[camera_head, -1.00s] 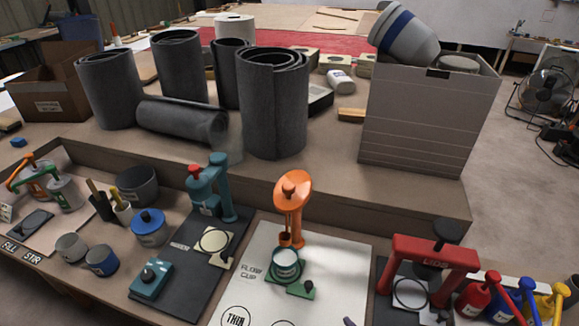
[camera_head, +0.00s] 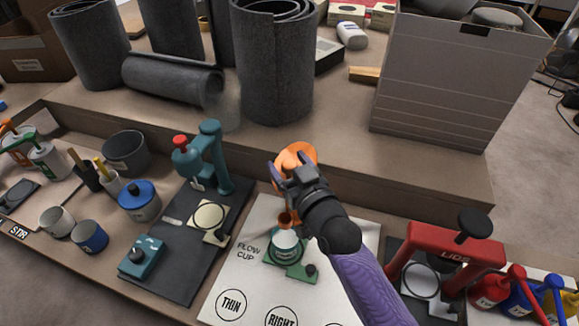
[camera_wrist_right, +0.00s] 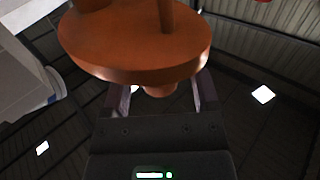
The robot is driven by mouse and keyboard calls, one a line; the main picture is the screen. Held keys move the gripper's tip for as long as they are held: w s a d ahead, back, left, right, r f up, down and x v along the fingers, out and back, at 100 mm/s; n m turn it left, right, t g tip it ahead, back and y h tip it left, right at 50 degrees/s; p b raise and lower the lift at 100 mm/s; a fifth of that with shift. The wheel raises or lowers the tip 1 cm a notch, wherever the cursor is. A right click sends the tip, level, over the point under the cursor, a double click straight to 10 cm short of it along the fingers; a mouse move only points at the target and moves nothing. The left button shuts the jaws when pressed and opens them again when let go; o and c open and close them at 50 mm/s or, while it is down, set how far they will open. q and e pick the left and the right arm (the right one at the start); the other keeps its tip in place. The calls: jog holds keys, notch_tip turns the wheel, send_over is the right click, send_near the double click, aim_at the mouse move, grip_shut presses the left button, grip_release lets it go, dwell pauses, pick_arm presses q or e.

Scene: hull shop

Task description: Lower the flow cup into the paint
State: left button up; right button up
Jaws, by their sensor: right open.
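The orange flow cup stand (camera_head: 296,154) rises behind the paint can, its round head partly covered by my right gripper. The paint is not clearly visible. My right gripper (camera_head: 288,176) is open at the stand's head. In the right wrist view, an orange disc (camera_wrist_right: 135,45) lies close ahead, and its short stub (camera_wrist_right: 158,90) shows between the open fingers (camera_wrist_right: 164,92). My left gripper is out of view.
A teal press (camera_head: 211,160) stands left of the flow cup mat (camera_head: 240,270), and a red press (camera_head: 445,243) stands right. Behind is a raised ledge with dark rolls (camera_head: 272,70) and a grey box (camera_head: 440,90).

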grip_shut()
dwell(0.3)
dwell(1.1)
